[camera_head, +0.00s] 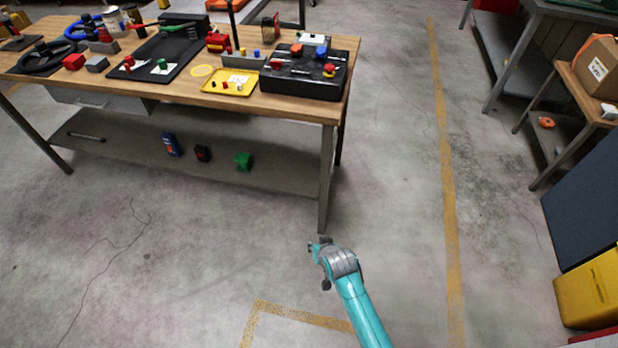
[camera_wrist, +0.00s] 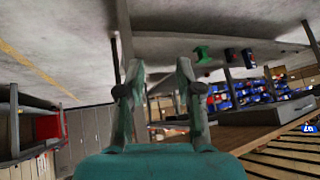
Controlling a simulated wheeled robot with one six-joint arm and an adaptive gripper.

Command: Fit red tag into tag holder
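My gripper (camera_head: 320,250) is over the floor in front of the workbench's right front leg, well apart from the bench top. In the wrist view its two fingers (camera_wrist: 160,75) stand apart with nothing between them, so it is open and empty. Several small red pieces lie on the workbench (camera_head: 185,98), including some in a yellow tray (camera_head: 243,85) and on a dark tray (camera_head: 160,62). I cannot tell which one is the red tag. I cannot make out the tag holder for certain either.
A black case (camera_head: 300,85) with coloured parts sits at the bench's right end. Open floor lies right of the bench. A yellow bin (camera_head: 590,295) stands far right.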

